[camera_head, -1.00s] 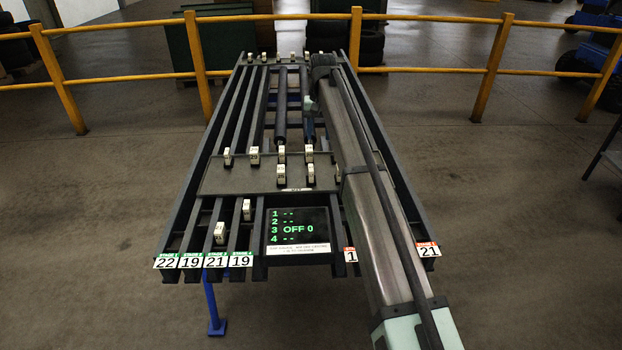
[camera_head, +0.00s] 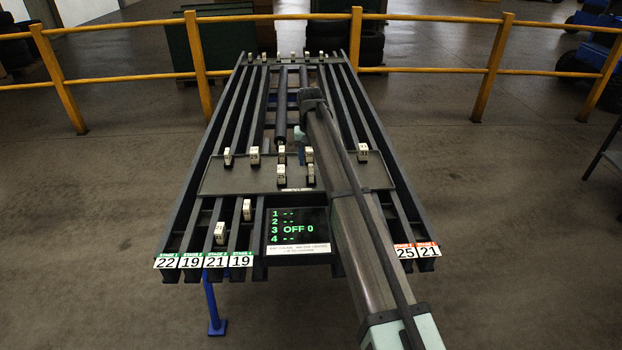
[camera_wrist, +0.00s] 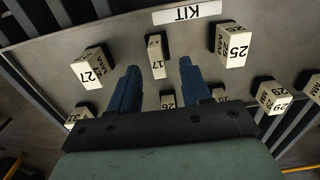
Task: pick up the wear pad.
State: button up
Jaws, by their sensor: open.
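Several cream blocks with black bases and printed numbers stand on the dark kit plate (camera_head: 335,180); I cannot tell which is the wear pad. In the wrist view, the block marked 17 (camera_wrist: 156,52) stands just ahead of and between my fingertips. Blocks marked 27 (camera_wrist: 90,68) and 25 (camera_wrist: 233,45) stand to its left and right. A block marked 26 (camera_wrist: 168,99) shows between the fingers nearer the palm. My gripper (camera_wrist: 159,66) is open, with two blue fingers and nothing held. In the head view, my arm partly hides it above the plate.
A block marked 29 (camera_wrist: 273,97) stands at the right in the wrist view. Two loose blocks (camera_head: 247,210) (camera_head: 219,232) sit on the near left rails. A display (camera_head: 297,226) is at the front. Yellow railings (camera_head: 430,72) run behind the rack.

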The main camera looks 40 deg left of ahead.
aim_at(311, 167)
jog(key=shift+w+f, duration=0.15)
jog(key=shift+f, duration=2.35)
grip_shut()
